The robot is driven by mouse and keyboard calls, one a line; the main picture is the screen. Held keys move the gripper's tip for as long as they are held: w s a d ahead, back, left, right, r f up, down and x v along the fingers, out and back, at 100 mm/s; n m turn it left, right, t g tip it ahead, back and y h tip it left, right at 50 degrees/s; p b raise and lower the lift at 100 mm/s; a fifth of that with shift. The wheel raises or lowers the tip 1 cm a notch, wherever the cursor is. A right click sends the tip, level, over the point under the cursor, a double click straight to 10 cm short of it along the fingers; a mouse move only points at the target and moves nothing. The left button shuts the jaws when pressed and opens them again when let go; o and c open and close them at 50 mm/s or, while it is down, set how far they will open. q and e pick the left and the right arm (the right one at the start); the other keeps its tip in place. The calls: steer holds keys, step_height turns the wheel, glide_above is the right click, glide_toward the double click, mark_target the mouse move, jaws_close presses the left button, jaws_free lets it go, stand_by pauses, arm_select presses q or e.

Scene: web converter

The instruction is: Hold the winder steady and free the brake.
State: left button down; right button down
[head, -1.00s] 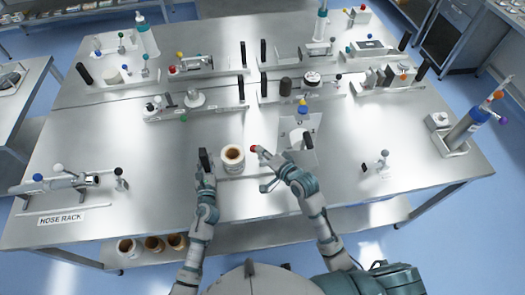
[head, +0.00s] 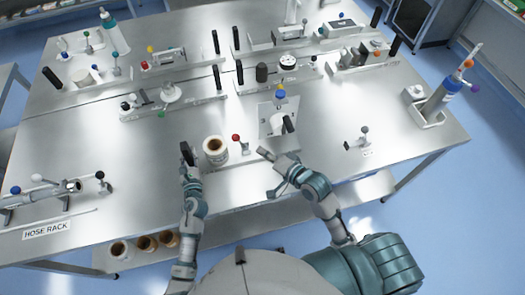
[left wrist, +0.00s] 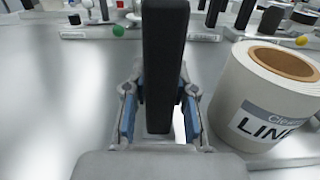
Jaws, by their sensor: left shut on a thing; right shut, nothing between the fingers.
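The winder carries a white roll (head: 215,150) with a brown core, near the table's front edge. The roll also shows in the left wrist view (left wrist: 268,98), with a partly cut-off label. A red-knobbed lever (head: 237,138), which looks like the brake, stands upright just right of the roll. My left gripper (head: 188,163) is shut on a black upright handle (left wrist: 165,65) left of the roll. My right gripper (head: 266,156) is shut and empty, right of the red knob and apart from it.
A grey plate fixture (head: 268,112) with a blue and yellow knob stands behind my right gripper. A small lever fixture (head: 358,140) is farther right. A hose rack (head: 45,195) lies at front left. Several stations line the back. Bare table lies left of my left gripper.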

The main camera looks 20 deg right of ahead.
arm_select(q)
steer(key=shift+f+p, duration=0.2)
steer(key=shift+p, duration=0.15)
stand_by(0.5)
steer(key=c, duration=0.9)
jaws_free()
steer(key=shift+o, duration=0.2)
steer(key=shift+w+r, duration=0.1)
steer(key=shift+w, duration=0.05)
steer(key=s, duration=1.2)
steer(key=shift+a, duration=0.15)
